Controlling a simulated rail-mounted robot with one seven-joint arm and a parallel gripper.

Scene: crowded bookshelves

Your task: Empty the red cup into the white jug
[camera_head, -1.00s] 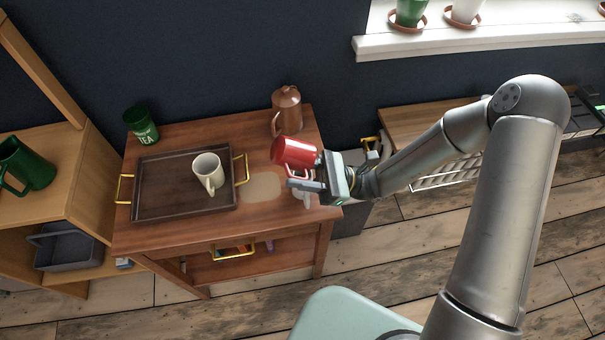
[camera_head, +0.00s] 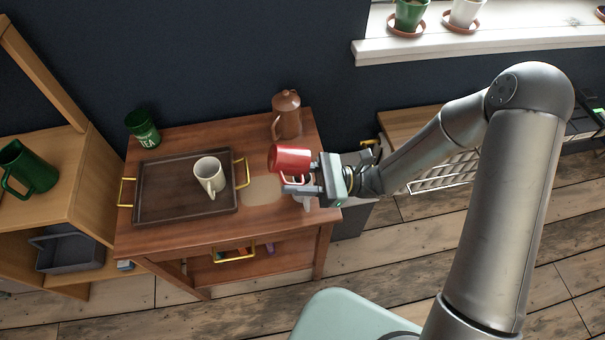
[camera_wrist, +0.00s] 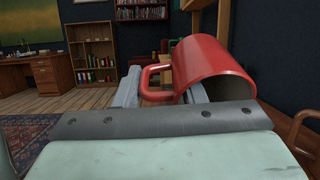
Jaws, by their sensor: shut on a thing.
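The red cup (camera_head: 289,158) is in the air over the right part of the wooden table, tilted far over onto its side. My gripper (camera_head: 302,178) is shut on it at the handle side. In the wrist view the red cup (camera_wrist: 210,70) lies tipped, with its handle to the left between my fingers. Its contents cannot be seen. A cream-white vessel with a handle, possibly the white jug (camera_head: 208,174), stands upright on the dark tray, left of my gripper and apart from the cup. Another pale object (camera_head: 305,203) shows partly below my gripper, mostly hidden.
The dark tray (camera_head: 150,207) has gold handles. A brown lidded pot (camera_head: 287,117) stands behind the cup, and a green TEA tin (camera_head: 143,130) at the back left. A pale patch (camera_head: 262,190) marks the tabletop right of the tray.

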